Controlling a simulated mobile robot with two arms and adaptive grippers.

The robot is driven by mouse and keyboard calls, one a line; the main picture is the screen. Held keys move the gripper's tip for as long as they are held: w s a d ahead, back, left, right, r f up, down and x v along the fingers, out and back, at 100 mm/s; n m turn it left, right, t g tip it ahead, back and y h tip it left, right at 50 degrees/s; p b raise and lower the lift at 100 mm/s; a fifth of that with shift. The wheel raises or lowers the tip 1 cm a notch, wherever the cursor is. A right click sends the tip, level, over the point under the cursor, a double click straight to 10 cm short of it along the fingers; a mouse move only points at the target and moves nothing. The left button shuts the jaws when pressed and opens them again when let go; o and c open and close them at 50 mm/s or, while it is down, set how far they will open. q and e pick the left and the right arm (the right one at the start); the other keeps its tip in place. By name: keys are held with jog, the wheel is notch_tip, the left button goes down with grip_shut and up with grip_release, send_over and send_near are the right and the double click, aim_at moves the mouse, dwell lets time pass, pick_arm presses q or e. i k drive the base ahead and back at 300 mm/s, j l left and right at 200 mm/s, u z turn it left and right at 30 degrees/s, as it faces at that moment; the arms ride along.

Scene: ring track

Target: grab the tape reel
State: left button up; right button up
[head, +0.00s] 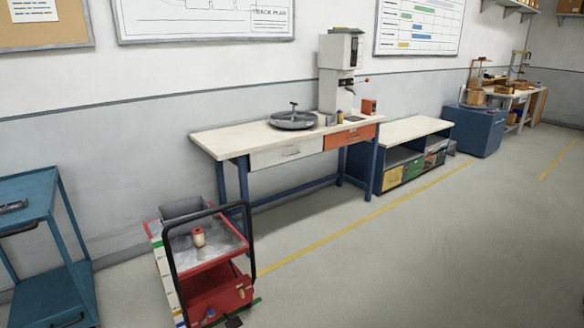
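No tape reel can be made out for certain. A small cream and reddish object (198,237), perhaps a spool, stands on the top tray of a red cart (222,282) in the lower left of the head view. A round grey disc-shaped device (293,121) with a small upright handle sits on the white-topped workbench (228,141). Neither of my grippers shows in the head view.
The red cart has a black handle frame (170,262) and a grey bin (186,208) behind it. A blue shelf cart (38,190) stands at the left. A low bench (412,130) and a blue cabinet (478,131) line the wall. The floor (400,260) at right is clear.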

aim_at(200, 243)
jog(key=i+l, duration=0.1)
jog(key=i, duration=0.55)
jog(key=i+l+z, duration=0.1)
jog(key=i, duration=0.5)
jog(key=i+u, duration=0.4)
jog(key=i+l+u, duration=0.15)
jog(key=u, duration=0.2)
jog(key=i+l+u, duration=0.25)
jog(key=u, duration=0.15)
